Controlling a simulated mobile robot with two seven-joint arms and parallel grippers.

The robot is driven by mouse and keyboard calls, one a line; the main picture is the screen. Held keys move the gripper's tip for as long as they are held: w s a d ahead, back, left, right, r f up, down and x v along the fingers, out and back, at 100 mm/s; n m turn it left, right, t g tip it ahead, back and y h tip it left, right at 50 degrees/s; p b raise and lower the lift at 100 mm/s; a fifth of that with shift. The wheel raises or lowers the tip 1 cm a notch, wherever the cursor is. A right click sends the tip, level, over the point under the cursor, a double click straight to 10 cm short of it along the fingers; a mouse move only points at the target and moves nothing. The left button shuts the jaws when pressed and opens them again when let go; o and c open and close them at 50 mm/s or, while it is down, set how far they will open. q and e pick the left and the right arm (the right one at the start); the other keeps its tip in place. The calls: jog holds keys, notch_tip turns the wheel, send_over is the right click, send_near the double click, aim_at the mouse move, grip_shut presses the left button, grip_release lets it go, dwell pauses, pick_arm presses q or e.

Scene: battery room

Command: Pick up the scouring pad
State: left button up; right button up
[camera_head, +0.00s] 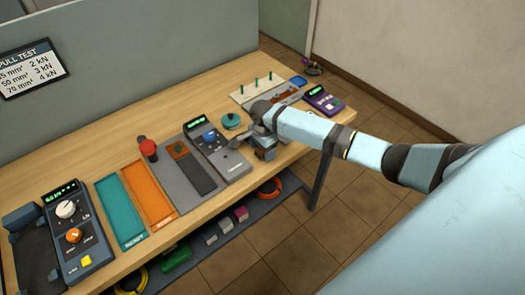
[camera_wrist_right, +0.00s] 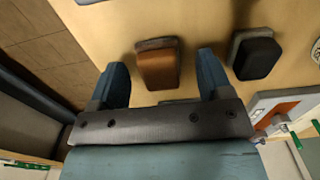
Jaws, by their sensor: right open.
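In the right wrist view, a copper-brown block with a grey edge (camera_wrist_right: 158,68) lies on the wooden table, framed between the two blue fingers of my right gripper (camera_wrist_right: 161,62). A dark block with a grey base (camera_wrist_right: 256,56) lies to the right, outside the fingers. I take the copper-brown block for the scouring pad, but cannot be certain. The right gripper is open and empty; whether it is level with the block is unclear. In the head view my right gripper (camera_head: 262,146) is over the table's front part and hides the blocks. My left gripper is not in view.
The wooden table (camera_head: 113,155) holds a pegged board (camera_head: 243,97), a purple meter (camera_head: 323,100), a grey meter (camera_head: 217,150), a teal round item (camera_head: 231,121), and a red knob (camera_head: 148,147). Teal (camera_head: 121,212) and orange (camera_head: 148,194) trays lie left. A shelf with coils (camera_head: 270,188) is below.

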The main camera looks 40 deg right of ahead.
jog(key=shift+f, duration=0.3)
jog(key=c, duration=1)
jog(key=shift+r, duration=0.1)
notch_tip(320, 180, up, 20)
jog(key=shift+b, duration=0.35)
